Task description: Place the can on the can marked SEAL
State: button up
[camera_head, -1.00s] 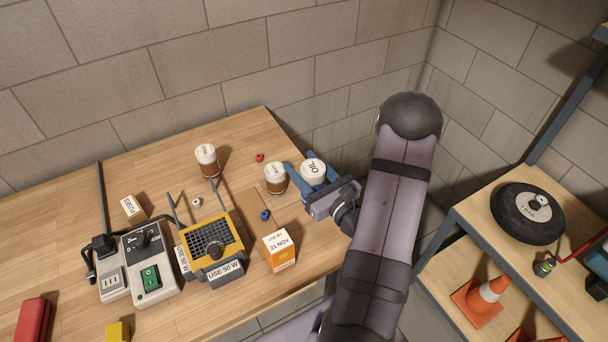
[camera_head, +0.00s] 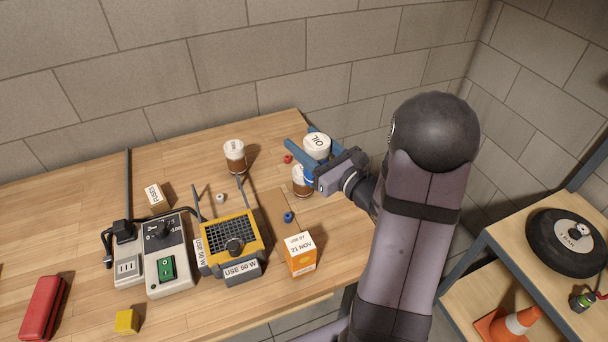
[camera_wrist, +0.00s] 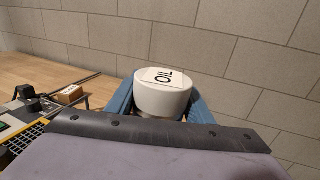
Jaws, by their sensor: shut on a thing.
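A white-topped can labelled OIL (camera_head: 316,146) is between the blue fingers of my gripper (camera_head: 302,138), which is shut on it. In the wrist view the OIL can (camera_wrist: 162,94) stands about upright between the fingers, its lower part hidden by my gripper. A brown can with a white lid (camera_head: 302,184) stands on the table just below my gripper in the picture, its top partly hidden by the gripper. A similar can (camera_head: 234,157) stands further left. The lid lettering on both is too small or covered to read.
A yellow-framed heater (camera_head: 232,241) with upright prongs, an orange-white box (camera_head: 299,254), a small FUSES box (camera_head: 154,196) and a grey switch box (camera_head: 168,264) stand on the wooden table (camera_head: 70,225). A block wall is behind. Shelves with a black wheel (camera_head: 566,242) are at the right.

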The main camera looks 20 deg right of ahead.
jog(key=w+a+r+n+g+y, duration=0.1)
jog(key=w+r+n+g+y, duration=0.15)
jog(key=w+r+y, duration=0.4)
notch_tip(320, 180, down, 11)
jog(key=w+h+p, duration=0.1)
jog(key=h, duration=0.1)
jog(key=shift+w+p, duration=0.4)
dwell(0.5)
jog(key=shift+d+f+n+t, duration=0.1)
jog(key=shift+n+t, duration=0.15)
jog(key=o, duration=0.9)
jog(key=shift+f, duration=0.15)
jog(key=o, duration=0.4)
